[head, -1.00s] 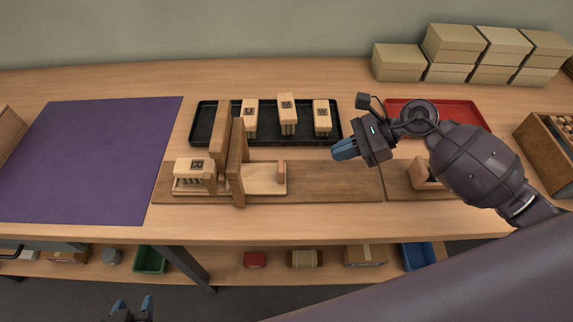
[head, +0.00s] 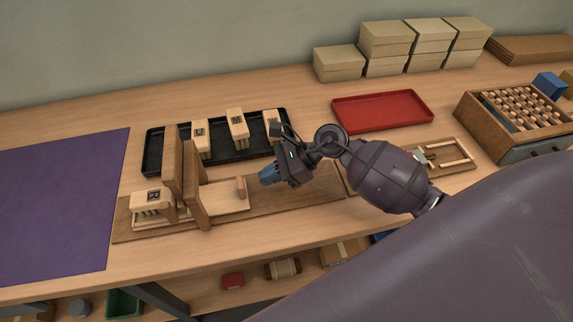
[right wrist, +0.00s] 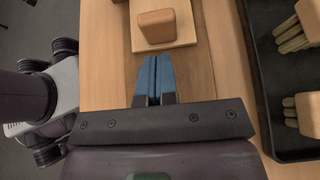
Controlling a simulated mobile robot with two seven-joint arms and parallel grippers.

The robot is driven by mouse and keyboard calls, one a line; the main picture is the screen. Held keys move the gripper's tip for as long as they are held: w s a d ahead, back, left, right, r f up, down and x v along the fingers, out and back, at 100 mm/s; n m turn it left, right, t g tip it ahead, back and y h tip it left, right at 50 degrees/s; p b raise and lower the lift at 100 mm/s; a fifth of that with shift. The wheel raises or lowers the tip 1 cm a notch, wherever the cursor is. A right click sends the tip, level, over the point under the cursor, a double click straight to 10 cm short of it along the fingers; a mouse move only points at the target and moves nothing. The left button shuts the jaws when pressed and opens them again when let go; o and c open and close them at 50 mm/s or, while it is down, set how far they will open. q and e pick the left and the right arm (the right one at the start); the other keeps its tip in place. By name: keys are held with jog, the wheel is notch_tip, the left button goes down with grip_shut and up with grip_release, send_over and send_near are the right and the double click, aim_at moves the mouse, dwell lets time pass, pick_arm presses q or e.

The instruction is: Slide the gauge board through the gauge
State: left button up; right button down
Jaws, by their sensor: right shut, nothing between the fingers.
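The gauge (head: 195,198) is a pair of upright wooden boards on a long brown base. The pale gauge board (head: 224,203) lies low between them, with a small upright wooden block (head: 241,187) at its right end. A brush block (head: 152,197) with a dark mark and bristles sits at its left end, left of the uprights. My right gripper (head: 266,176) is shut and empty, just right of the end block. In the right wrist view its blue fingertips (right wrist: 154,60) point at the end block (right wrist: 157,27), with a small gap. My left gripper is out of view.
A black tray (head: 153,155) with several brush blocks lies behind the gauge. A red tray (head: 382,110) and a wooden crate of pegs (head: 478,130) are to the right. A purple mat (head: 55,205) covers the left. Cream boxes (head: 338,64) stand at the back.

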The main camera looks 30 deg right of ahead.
jog(key=shift+w+a+r, duration=0.1)
jog(key=shift+w+a, duration=0.15)
jog(key=shift+a, duration=0.55)
jog(key=shift+w+a+r, duration=0.1)
jog(key=shift+w+a, duration=0.1)
jog(key=shift+a, duration=0.6)
jog(key=shift+f, duration=0.1)
jog(key=shift+w+a, duration=0.2)
jog(key=shift+a, duration=0.5)
jog(key=shift+w+a, duration=0.25)
jog(key=shift+a, duration=0.5)
jog(key=shift+w+a, duration=0.2)
jog(key=shift+a, duration=0.5)
jog(key=shift+d, duration=0.1)
